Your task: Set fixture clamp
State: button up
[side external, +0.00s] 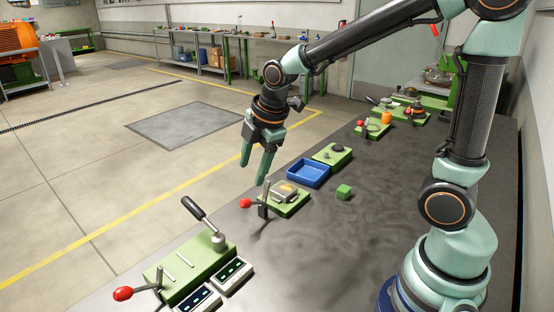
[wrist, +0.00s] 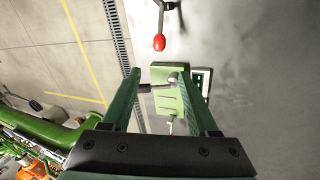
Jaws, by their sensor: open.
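My gripper (side external: 252,175) hangs fingers down above the left edge of the bench, open, with nothing seen between its fingers. In the side view, a green fixture (side external: 176,275) at the near left carries a silver post with a black-handled lever (side external: 194,209), tilted up. A red-knobbed lever (side external: 123,293) stands at its near end. Another green fixture (side external: 294,206) holds a pale metal part (side external: 284,190), with a red knob (side external: 245,203) beside it. In the wrist view, a green plate with a black handle (wrist: 158,86) appears between my fingers (wrist: 159,72), with a red knob (wrist: 159,42) above. I cannot tell which fixture is meant.
Two small display units (side external: 232,274) lie beside the near fixture. A blue tray (side external: 309,173), a green cube (side external: 344,192) and another green fixture (side external: 333,154) are farther along the bench. More fixtures (side external: 374,128) stand at the back. The bench's middle is largely clear.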

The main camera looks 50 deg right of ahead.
aim_at(246, 201)
jog(key=x, duration=0.8)
jog(key=d+x, duration=0.1)
jog(key=x, duration=0.3)
grip_shut()
jog(key=shift+s, duration=0.1)
dwell(1.2)
